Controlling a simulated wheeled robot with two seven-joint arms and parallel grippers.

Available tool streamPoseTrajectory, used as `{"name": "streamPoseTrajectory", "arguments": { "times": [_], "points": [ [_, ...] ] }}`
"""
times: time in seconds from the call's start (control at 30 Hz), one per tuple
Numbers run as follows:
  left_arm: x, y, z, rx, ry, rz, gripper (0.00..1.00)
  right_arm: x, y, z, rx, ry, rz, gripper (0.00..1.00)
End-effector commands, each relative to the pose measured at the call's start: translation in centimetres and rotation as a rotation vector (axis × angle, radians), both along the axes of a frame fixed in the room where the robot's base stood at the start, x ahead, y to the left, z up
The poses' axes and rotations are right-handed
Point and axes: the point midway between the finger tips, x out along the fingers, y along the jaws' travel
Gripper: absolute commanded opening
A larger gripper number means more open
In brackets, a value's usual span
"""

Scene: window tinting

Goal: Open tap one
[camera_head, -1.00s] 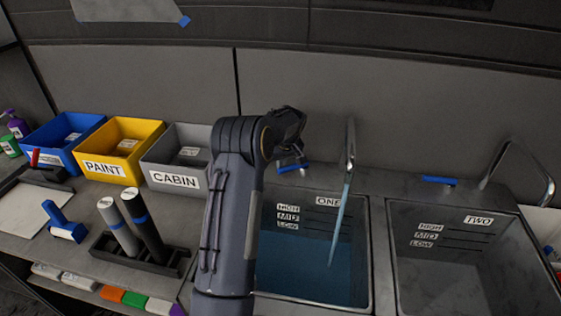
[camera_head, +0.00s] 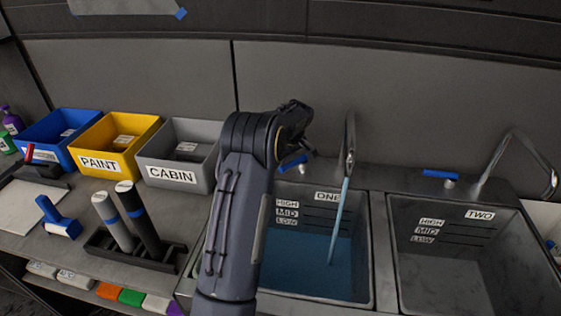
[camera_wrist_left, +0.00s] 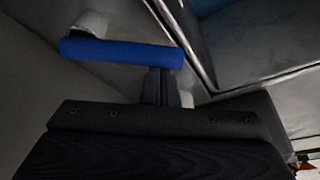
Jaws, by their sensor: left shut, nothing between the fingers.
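Tap one's spout (camera_head: 349,150) stands behind the sink labelled ONE (camera_head: 370,262), and a stream of water runs from it into blue water in that sink. Its blue lever (camera_head: 293,163) sits left of the spout, partly behind my left gripper. In the left wrist view the blue lever (camera_wrist_left: 120,53) lies across, just beyond my left gripper's fingertips (camera_wrist_left: 160,88). The fingers are shut with nothing between them, close to the lever's right part; whether they touch it I cannot tell. My right gripper is not in view.
Sink TWO (camera_head: 455,275) with its blue lever (camera_head: 440,174) and spout (camera_head: 520,150) is at the right, without water. Blue (camera_head: 40,133), yellow (camera_head: 125,160) and grey (camera_head: 190,150) bins stand at the left. A black rack (camera_head: 150,254) holds rollers. A wall rises behind.

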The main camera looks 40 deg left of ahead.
Motion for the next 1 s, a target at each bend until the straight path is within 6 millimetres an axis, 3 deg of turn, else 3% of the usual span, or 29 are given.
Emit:
{"name": "streamPoseTrajectory", "arguments": {
  "times": [0.17,1.0],
  "points": [
    [-0.2,-1.0,-0.2,0.0,0.001,0.107,0.0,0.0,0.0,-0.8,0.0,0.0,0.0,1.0],
    [-0.5,-1.9,0.0,-0.001,0.001,0.105,0.0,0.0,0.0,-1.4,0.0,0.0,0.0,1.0]
  ]
}}
